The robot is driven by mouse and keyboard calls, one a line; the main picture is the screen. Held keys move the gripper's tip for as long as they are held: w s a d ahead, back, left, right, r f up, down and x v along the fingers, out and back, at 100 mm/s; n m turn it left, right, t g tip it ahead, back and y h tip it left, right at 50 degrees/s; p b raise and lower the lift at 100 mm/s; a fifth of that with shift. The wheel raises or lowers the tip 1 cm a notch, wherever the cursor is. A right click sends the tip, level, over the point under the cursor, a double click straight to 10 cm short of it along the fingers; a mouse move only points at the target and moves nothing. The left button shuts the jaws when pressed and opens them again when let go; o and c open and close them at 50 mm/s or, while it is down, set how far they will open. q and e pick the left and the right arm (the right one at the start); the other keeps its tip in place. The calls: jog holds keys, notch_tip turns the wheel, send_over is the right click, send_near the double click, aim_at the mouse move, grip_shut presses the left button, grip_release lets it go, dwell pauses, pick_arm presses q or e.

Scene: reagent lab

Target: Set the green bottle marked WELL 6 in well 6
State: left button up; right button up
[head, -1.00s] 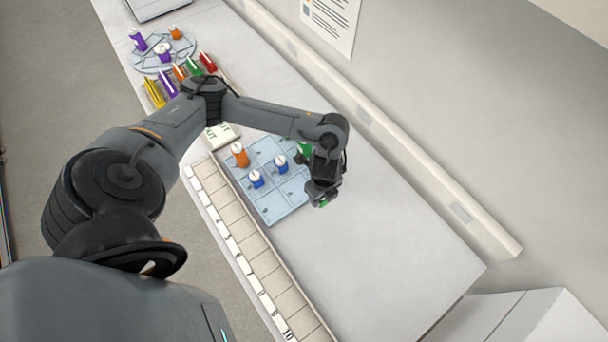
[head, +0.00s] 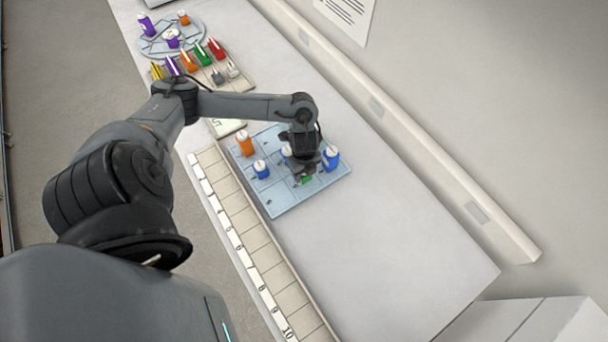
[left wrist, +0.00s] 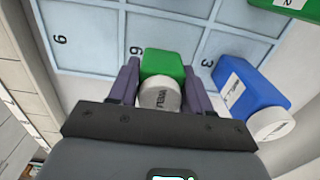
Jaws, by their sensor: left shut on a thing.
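The green bottle with a white cap (left wrist: 165,75) is between the fingers of my left gripper (left wrist: 163,88) in the left wrist view. The gripper is shut on it. Its cap marking is too small to read surely. A sliver of the bottle (head: 306,180) shows below the gripper (head: 304,176) in the head view. The light blue well tray (head: 274,207) lies beneath. Well 6 (left wrist: 136,50), marked by its number, is at the bottle's spot, between wells 9 and 3. I cannot tell whether the bottle touches the tray floor. My right gripper is not in view.
A blue bottle (left wrist: 245,88) stands close to my right finger, near number 3; it also shows in the head view (head: 331,158). An orange bottle (head: 246,145) and a blue one (head: 261,170) stand in the tray. A numbered rack (head: 236,225) runs along the bench front. Bench right of the tray is clear.

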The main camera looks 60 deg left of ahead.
aim_at(304, 176)
pick_arm(q)
jog(key=shift+f, duration=1.3)
jog(key=shift+f, duration=0.2)
jog(key=o, duration=1)
jog(key=shift+o, duration=0.2)
jog(key=shift+r, duration=0.2)
